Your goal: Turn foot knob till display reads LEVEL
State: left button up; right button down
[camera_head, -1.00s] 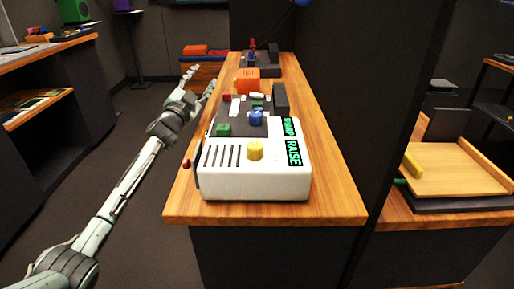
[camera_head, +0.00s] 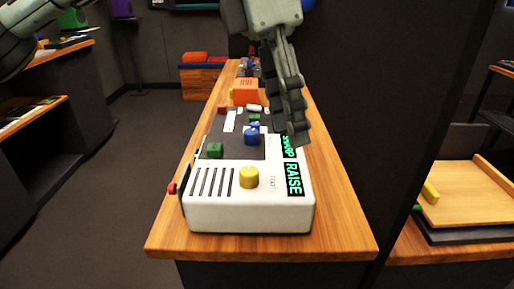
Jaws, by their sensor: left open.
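The white panel box (camera_head: 250,215) sits on the wooden counter, its sloped top facing me. A yellow knob (camera_head: 249,177) stands on its front part; the small label beside it is hard to read. A display (camera_head: 293,179) to its right reads RAISE in green. A second green display (camera_head: 288,147) behind it is partly hidden by my fingers. A blue knob (camera_head: 252,135) stands further back. My left gripper (camera_head: 297,130) is open and empty, pointing down over the panel's back right, apart from the yellow knob. My right gripper is not in view.
A green button (camera_head: 215,150) is on the panel's dark area, and a red knob (camera_head: 172,188) sticks out at its left side. An orange block (camera_head: 245,92) stands behind. A dark partition (camera_head: 360,100) rises to the right. The counter's front edge (camera_head: 262,246) is clear.

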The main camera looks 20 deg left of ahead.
aim_at(248, 171)
pick_arm(q)
jog(key=a+y, duration=0.2)
jog(key=a, duration=0.1)
jog(key=a+f, duration=0.1)
jog(key=a, duration=0.1)
jog(key=shift+w+t+y, duration=0.2)
jog(key=shift+t+y, duration=0.1)
jog(key=shift+y, duration=0.1)
jog(key=shift+a+f, duration=0.25)
jog(key=shift+f, duration=0.1)
notch_tip(248, 171, down, 6)
jog(key=shift+s+r, duration=0.1)
jog(key=shift+d+f, duration=0.1)
jog(key=shift+f, duration=0.55)
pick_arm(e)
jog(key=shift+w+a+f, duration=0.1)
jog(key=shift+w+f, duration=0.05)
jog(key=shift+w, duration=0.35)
pick_arm(q)
grip_shut()
